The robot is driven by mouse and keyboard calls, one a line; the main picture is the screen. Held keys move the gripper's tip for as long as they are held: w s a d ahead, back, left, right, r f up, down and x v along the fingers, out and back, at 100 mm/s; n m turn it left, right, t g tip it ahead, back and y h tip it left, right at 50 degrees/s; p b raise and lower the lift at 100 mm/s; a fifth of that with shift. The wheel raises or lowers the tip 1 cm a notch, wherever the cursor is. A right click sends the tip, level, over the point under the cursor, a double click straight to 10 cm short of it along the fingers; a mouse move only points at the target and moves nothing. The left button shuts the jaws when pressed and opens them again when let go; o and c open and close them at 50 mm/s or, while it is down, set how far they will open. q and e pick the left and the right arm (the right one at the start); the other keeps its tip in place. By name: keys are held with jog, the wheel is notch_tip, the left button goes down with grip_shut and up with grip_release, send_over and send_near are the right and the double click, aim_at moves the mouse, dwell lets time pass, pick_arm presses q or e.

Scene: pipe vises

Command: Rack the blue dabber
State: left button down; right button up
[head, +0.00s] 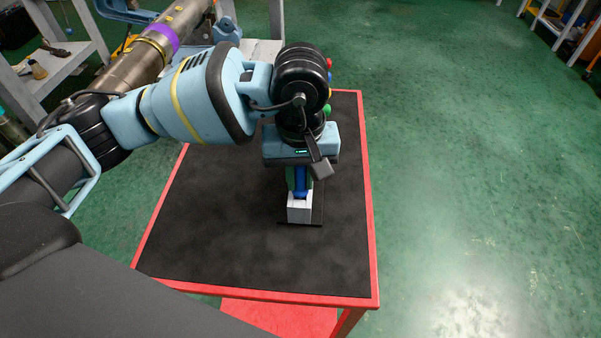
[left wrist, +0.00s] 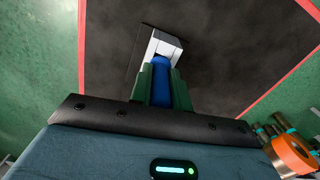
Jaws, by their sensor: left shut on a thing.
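The blue dabber (head: 301,184) is held between the dark green fingers of my left gripper (head: 299,178), above the red table. It also shows in the left wrist view (left wrist: 161,82), with my left gripper's fingers (left wrist: 165,78) closed on both sides of it. A white block (head: 299,212) on a dark base plate stands just beyond the dabber's end; the left wrist view shows a recess in this block (left wrist: 166,42). The dabber's end lines up with that recess, but I cannot tell how far it is inside. My right gripper is out of view.
The black mat (head: 215,215) on the red-edged table is mostly clear. Small red (head: 329,62) and green (head: 327,108) round things show behind my left wrist. A metal pipe with a purple band (head: 161,38) lies at the upper left. Green floor is open at right.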

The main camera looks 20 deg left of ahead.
pick_arm(q)
jog(key=shift+f, duration=0.25)
jog(key=shift+f, duration=0.25)
jog(key=shift+f+b, duration=0.1)
jog(key=shift+b, duration=0.35)
dwell(0.9)
jog(key=c, duration=1.2)
grip_release()
jog(key=shift+c, duration=0.2)
